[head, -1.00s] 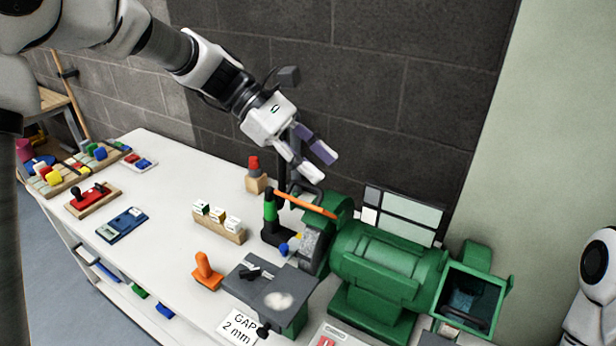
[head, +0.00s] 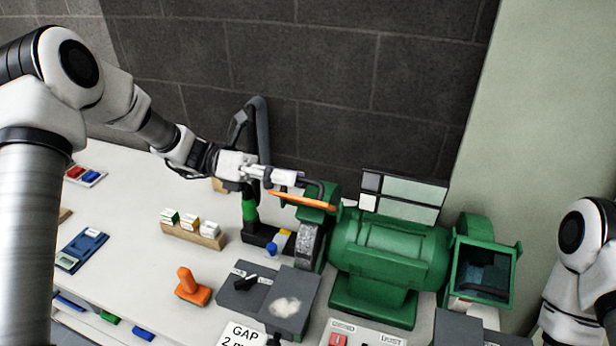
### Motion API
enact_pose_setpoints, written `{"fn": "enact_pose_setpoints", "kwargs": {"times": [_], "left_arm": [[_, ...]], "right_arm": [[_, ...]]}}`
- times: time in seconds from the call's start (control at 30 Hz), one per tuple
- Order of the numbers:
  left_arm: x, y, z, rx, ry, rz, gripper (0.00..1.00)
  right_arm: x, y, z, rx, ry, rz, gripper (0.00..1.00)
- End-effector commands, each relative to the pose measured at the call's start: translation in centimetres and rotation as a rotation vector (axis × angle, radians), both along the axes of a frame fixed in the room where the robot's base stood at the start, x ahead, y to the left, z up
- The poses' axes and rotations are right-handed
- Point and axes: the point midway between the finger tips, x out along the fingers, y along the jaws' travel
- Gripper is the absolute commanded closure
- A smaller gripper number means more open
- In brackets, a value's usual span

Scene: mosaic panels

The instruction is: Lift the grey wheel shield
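The green bench grinder (head: 390,250) stands at the back right of the bench. Its rough grey wheel (head: 309,246) shows on its left side. Above the wheel, a thin orange-edged flap (head: 298,200) with a dark bent handle (head: 320,187) sticks out to the left; it looks like the wheel shield, seen nearly edge-on. My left gripper (head: 292,179) is just above this flap, its fingertips pointing right at the handle. The fingers overlap in this view, so contact and grip are unclear. My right arm is at the right edge, its gripper out of view.
A dark post with a curved hose (head: 263,130) rises behind my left gripper. A grey control block (head: 268,300), an orange stamp-like piece (head: 192,287) and a wooden block with tags (head: 193,232) stand in front. A second, green-framed shield (head: 484,270) is at the grinder's right.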

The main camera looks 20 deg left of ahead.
Motion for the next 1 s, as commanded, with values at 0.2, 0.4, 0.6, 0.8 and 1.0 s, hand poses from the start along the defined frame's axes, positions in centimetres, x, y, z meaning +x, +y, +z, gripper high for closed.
{"fn": "enact_pose_setpoints", "kwargs": {"times": [0.2, 0.4, 0.6, 0.8, 1.0], "left_arm": [[-0.2, -3.7, 0.2, 0.003, 0.001, -0.002, 0.63], [-0.2, -4.3, 0.0, 0.002, -0.002, 0.000, 0.63], [-0.2, -4.3, 0.0, 0.002, -0.002, 0.000, 0.93], [-0.2, -4.3, 0.0, 0.003, -0.002, 0.000, 1.00], [0.3, -4.4, 0.4, 0.002, -0.002, 0.000, 1.00]], "right_arm": [[0.0, 0.0, 1.5, 0.000, 0.000, 0.000, 1.00], [0.0, 0.0, 1.5, 0.000, 0.000, 0.000, 1.00], [0.0, 0.0, 1.4, 0.000, 0.000, 0.000, 1.00], [0.0, 0.0, 1.5, 0.000, 0.000, 0.000, 1.00], [0.0, 0.0, 2.0, 0.000, -0.001, 0.000, 1.00]]}}
